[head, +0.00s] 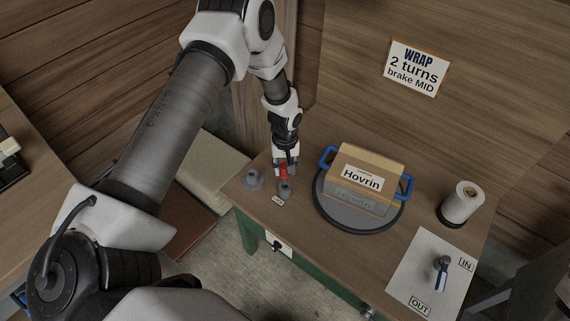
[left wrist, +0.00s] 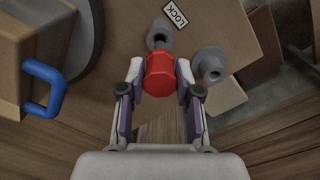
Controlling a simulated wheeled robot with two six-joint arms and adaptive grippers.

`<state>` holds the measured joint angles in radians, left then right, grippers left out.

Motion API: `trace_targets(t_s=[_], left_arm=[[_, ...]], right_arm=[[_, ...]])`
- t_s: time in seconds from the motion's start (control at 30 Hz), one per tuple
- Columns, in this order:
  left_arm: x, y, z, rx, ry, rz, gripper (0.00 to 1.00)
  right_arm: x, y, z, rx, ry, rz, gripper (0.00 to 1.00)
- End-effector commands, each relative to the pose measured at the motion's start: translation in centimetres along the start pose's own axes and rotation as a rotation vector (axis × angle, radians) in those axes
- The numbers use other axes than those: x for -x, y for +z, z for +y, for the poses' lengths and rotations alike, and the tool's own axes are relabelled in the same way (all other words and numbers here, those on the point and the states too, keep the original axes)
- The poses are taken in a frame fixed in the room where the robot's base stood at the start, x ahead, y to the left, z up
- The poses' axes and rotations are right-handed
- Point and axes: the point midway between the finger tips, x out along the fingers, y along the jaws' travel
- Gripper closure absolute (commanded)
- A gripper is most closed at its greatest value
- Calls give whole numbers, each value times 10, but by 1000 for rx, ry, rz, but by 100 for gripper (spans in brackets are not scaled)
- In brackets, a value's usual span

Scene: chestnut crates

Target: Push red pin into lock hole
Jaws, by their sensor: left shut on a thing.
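My left gripper (head: 286,169) is shut on the red pin (head: 284,172) over the left end of the table. In the left wrist view the red pin (left wrist: 159,75) sits between the two fingers of the left gripper (left wrist: 160,90). Two grey sockets stand close by. One grey socket (left wrist: 159,34) is right beside the pin and next to the LOCK label (left wrist: 175,14). The other grey socket (left wrist: 211,65) has an open hole and stands apart. I cannot tell whether the pin touches the nearer socket. My right gripper is not in view.
A box labelled Hovrin (head: 362,179) with blue handles sits on a dark round turntable (head: 340,219). A white roll (head: 461,203) stands at the right. The table's left edge is close to the sockets.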

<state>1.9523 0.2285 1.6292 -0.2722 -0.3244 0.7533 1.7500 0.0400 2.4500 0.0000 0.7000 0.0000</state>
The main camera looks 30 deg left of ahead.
Motion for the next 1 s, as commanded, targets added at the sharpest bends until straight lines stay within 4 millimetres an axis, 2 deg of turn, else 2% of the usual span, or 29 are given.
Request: trace_targets(t_s=[0.4, 1.0], left_arm=[[0, 0, 0, 0, 0, 0, 100], [-14, 0, 0, 0, 0, 0, 100]], right_arm=[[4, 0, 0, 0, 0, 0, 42], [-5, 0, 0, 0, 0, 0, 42]])
